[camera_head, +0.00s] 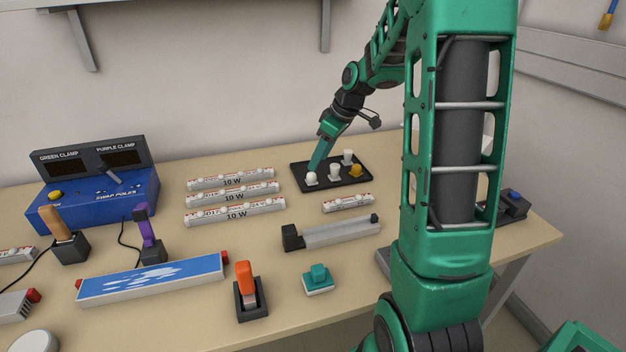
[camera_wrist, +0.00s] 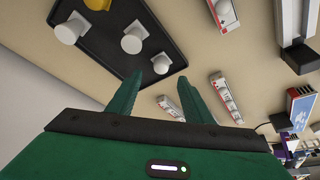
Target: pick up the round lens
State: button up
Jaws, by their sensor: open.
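A white, round-topped piece (camera_head: 311,178) stands at the left end of the black tray (camera_head: 330,184); it looks like the round lens. It also shows in the wrist view (camera_wrist: 161,63), just beyond and between my fingertips. My gripper (camera_head: 314,167) reaches down over it from above, its fingers apart and empty. The tray also holds a white piece (camera_head: 335,171), another white piece behind (camera_head: 347,157), and a yellow one (camera_head: 356,171).
Several white 10 W bars (camera_head: 235,203) lie left of the tray, and a short bar (camera_head: 348,203) lies in front. A grey rail with black ends (camera_head: 335,233) lies nearer. A blue clamp box (camera_head: 95,195) stands far left. My arm hides part of the table's right side.

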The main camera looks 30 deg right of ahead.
aim_at(313, 174)
jog(key=shift+s+x, duration=0.15)
jog(key=shift+x, duration=1.4)
jog(key=shift+s+x, duration=0.15)
jog(key=shift+x, duration=1.4)
jog(key=shift+f, duration=0.1)
jog(key=c, duration=1.1)
